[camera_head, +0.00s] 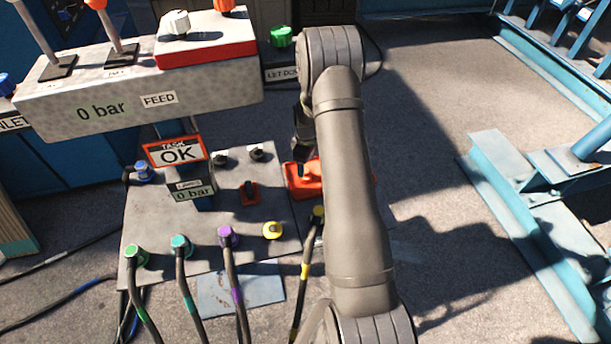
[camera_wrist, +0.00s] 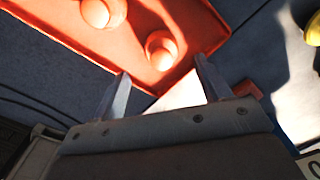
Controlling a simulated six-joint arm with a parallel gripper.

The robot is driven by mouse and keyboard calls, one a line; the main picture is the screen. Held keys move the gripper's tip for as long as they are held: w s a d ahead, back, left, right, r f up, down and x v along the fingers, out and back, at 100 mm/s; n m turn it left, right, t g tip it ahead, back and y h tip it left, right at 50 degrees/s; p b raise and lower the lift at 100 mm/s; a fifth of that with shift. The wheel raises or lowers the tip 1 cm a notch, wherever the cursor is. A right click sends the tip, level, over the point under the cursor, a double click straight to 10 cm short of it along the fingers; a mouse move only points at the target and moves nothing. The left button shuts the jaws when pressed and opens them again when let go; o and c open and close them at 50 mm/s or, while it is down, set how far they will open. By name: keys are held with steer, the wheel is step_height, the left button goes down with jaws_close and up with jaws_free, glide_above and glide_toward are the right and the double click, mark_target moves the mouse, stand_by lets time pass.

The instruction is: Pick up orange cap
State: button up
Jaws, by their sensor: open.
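An orange tray (camera_head: 294,187) lies at the right edge of the grey panel, partly hidden by my arm in the head view. An orange cap (camera_head: 313,169) shows in it there. In the wrist view the tray (camera_wrist: 60,28) holds two round orange caps, one nearer (camera_wrist: 162,50) and one farther to the upper left (camera_wrist: 96,12). My gripper (camera_wrist: 161,68) is open and empty, and the nearer cap appears between and beyond its fingertips. No contact is visible. In the head view my gripper (camera_head: 302,135) is dark and partly hidden behind my arm.
The grey panel (camera_head: 150,215) carries several coloured connectors with cables and a yellow cap (camera_head: 272,230). Blue steel frames (camera_head: 500,165) stand right, with clear floor between.

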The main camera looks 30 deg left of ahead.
mark_target(306, 170)
steer(key=shift+f, duration=2.5)
steer(key=c, duration=1.2)
